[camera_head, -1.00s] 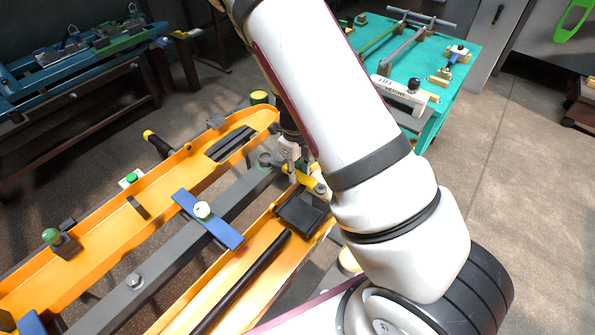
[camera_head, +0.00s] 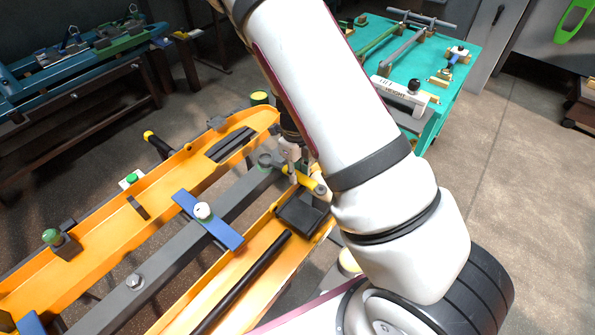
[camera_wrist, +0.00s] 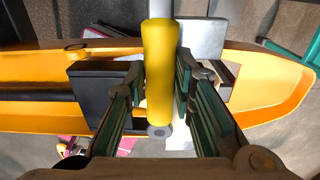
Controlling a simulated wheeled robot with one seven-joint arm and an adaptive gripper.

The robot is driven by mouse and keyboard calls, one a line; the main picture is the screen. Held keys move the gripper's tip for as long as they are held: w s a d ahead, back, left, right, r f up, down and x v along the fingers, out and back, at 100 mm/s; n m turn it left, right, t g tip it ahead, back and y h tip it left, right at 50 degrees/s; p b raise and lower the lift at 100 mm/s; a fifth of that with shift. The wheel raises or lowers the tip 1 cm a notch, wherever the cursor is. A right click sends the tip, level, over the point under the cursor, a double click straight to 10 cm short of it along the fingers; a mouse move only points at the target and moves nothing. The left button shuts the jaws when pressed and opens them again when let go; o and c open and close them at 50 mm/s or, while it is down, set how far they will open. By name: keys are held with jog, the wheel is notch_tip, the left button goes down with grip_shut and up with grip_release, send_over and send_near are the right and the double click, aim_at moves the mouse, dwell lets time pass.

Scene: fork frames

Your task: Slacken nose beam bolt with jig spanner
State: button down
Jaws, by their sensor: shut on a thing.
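The jig spanner (camera_head: 305,181) has a yellow handle and a grey head. In the wrist view its handle (camera_wrist: 159,45) runs lengthwise between my green-padded fingers, with the grey shank at the top edge. My gripper (camera_head: 294,168), partly hidden by my arm in the head view, is shut on this handle. The spanner's head lies at the nose beam bolt (camera_head: 265,158), at the far end of the grey beam (camera_head: 240,187). Whether the jaw fully seats around the bolt is too small to tell.
The orange frame (camera_head: 100,245) surrounds the grey beam. A blue cross-plate (camera_head: 208,220) with a white-topped knob lies across the beam. A black block (camera_head: 302,212) sits close below the spanner. A teal table (camera_head: 440,72) with tools stands behind right.

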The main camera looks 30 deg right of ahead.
jog(key=shift+f, duration=0.4)
jog(key=shift+r, duration=0.45)
dwell(0.3)
